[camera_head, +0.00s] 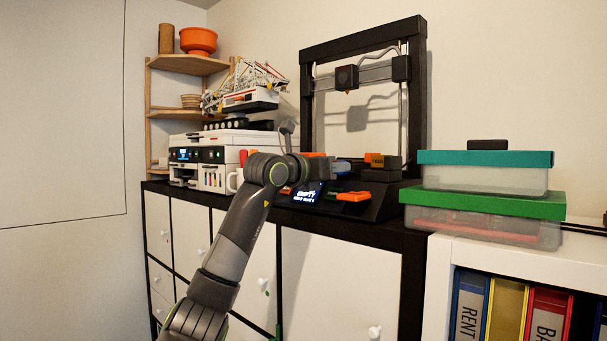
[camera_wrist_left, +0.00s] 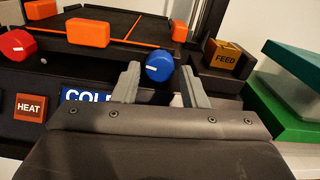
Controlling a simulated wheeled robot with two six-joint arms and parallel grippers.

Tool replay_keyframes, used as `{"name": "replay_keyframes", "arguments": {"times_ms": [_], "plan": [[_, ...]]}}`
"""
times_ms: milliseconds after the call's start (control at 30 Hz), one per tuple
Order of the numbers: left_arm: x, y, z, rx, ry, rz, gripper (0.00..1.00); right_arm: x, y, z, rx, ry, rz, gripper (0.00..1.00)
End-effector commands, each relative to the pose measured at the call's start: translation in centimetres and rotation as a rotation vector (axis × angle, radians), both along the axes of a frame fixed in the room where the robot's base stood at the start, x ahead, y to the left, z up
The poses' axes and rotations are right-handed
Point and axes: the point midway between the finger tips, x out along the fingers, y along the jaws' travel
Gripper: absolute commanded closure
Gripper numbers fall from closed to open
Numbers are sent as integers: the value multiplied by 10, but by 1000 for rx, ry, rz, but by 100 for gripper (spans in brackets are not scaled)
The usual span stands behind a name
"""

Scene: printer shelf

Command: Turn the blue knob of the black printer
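The black printer (camera_head: 418,110) stands on the black-topped cabinet, with a tall frame and a low front panel. The blue knob (camera_wrist_left: 159,67) has a white mark and sits on the printer's front. My left gripper (camera_wrist_left: 160,79) is open, with one finger on either side of the knob in the left wrist view. Gaps show between the fingers and the knob, and I see no clear contact. In the head view my left gripper (camera_head: 331,168) is at the printer's front, where its fingers are small and hard to make out. My right gripper is not in view.
A red knob (camera_wrist_left: 17,44) and a HEAT button (camera_wrist_left: 30,107) are left of the blue knob; a FEED block (camera_wrist_left: 222,58) is right. Orange blocks (camera_wrist_left: 87,32) lie behind. A lit screen (camera_head: 306,194) reads EMPTY. Green-lidded boxes (camera_head: 484,204) stand close on the right.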

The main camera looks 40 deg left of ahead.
Motion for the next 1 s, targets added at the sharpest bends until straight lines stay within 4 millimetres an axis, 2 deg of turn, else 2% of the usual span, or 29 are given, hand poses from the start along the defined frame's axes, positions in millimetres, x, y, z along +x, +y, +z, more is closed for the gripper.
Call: {"name": "replay_keyframes", "arguments": {"times_ms": [33,300,600,800,1000], "plan": [[-9,2,-5,4,-3,2,61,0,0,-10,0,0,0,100],[-70,7,-6,5,-4,4,61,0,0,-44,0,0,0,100],[-132,11,-4,4,-3,4,61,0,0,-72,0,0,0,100],[-154,13,-2,1,-1,2,61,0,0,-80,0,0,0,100],[-160,12,-1,1,-1,0,61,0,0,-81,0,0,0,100]]}}
